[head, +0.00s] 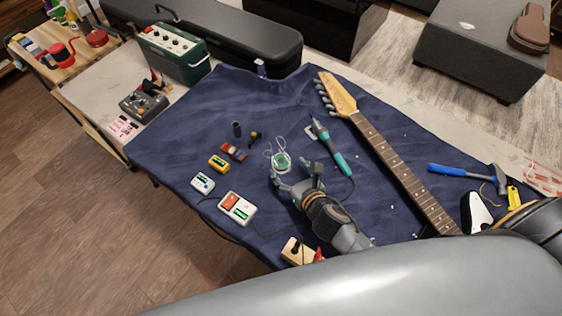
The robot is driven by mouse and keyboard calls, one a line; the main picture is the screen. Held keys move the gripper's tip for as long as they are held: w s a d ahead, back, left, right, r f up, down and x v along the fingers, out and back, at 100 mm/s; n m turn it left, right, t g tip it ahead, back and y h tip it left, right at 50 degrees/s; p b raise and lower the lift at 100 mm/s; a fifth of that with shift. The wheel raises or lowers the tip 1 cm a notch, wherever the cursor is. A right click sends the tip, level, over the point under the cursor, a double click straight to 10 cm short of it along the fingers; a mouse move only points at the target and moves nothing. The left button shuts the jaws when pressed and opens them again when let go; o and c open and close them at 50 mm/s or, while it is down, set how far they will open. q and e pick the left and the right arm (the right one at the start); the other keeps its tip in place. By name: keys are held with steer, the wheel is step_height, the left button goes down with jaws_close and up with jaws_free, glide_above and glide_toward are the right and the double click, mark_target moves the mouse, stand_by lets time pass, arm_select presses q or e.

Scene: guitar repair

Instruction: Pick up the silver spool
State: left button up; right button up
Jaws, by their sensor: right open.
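A small spool (281,161) with a green middle and a pale silvery rim lies on the dark blue cloth, with thin loose loops of wire standing out above it. My right gripper (293,177) is open just in front of the spool, with its fingers pointing toward it. The spool shows at or just beyond the fingertips, and I cannot tell whether they touch it. No wire or spool is visibly gripped. My left gripper is not in view.
A soldering iron (331,147) lies right of the spool, beside a guitar neck (390,155). Small pedals (238,208) and little boxes (219,163) lie to the left. A hammer (465,172) is at the right. A green amplifier (174,52) stands at the back left.

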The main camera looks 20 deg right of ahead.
mark_target(283, 164)
steer(key=shift+a+x, duration=0.2)
steer(key=shift+x, duration=2.55)
steer(key=shift+s, duration=0.1)
steer(key=shift+c, duration=0.5)
steer(key=c, duration=1.1)
steer(key=shift+c, duration=0.2)
